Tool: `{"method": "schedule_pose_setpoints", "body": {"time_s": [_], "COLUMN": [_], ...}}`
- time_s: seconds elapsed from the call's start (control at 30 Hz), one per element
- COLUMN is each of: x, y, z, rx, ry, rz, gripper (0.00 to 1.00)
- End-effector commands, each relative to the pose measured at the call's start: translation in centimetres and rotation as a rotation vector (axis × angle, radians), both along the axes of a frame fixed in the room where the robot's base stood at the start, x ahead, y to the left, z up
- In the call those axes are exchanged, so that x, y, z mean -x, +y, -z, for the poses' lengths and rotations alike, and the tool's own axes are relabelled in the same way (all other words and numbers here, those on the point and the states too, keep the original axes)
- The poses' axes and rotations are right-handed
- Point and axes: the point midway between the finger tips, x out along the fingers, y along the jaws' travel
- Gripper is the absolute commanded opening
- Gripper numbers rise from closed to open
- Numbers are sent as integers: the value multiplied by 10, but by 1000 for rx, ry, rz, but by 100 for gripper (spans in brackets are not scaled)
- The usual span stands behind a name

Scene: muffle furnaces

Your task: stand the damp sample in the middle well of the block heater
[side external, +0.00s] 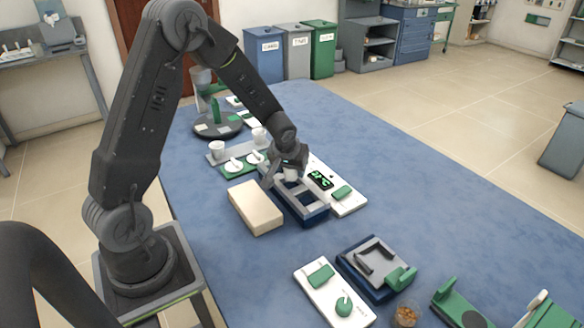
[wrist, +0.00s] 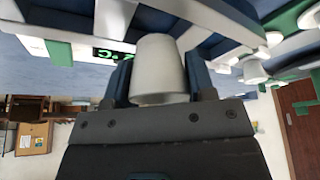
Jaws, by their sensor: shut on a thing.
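My gripper (side external: 284,174) is shut on a small white cup (side external: 291,173), which I take as the damp sample. The cup also shows in the wrist view (wrist: 159,68), between my two dark fingers. The block heater (side external: 310,212) is a dark blue block with grey bars framing its wells. Its white panel (side external: 348,208) carries a lit green display (side external: 320,180), which also shows in the wrist view (wrist: 113,54). My gripper and the cup are over the far part of the block. Whether the cup touches it or enters a well I cannot tell.
A beige block (side external: 255,207) lies close left of the heater. Behind it are a green tray (side external: 233,168) with white pieces and white cups (side external: 216,149). A second blue device (side external: 375,268) and white panel (side external: 334,297) stand in front.

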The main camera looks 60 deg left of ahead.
Motion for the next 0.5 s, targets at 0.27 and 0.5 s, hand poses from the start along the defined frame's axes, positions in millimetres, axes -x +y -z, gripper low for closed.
{"method": "schedule_pose_setpoints", "body": {"time_s": [0.27, 0.5], "x": [0, 0], "y": [0, 0], "z": [8, 15], "rx": [0, 0], "ry": [0, 0], "rz": [1, 1], "gripper": [27, 27]}}
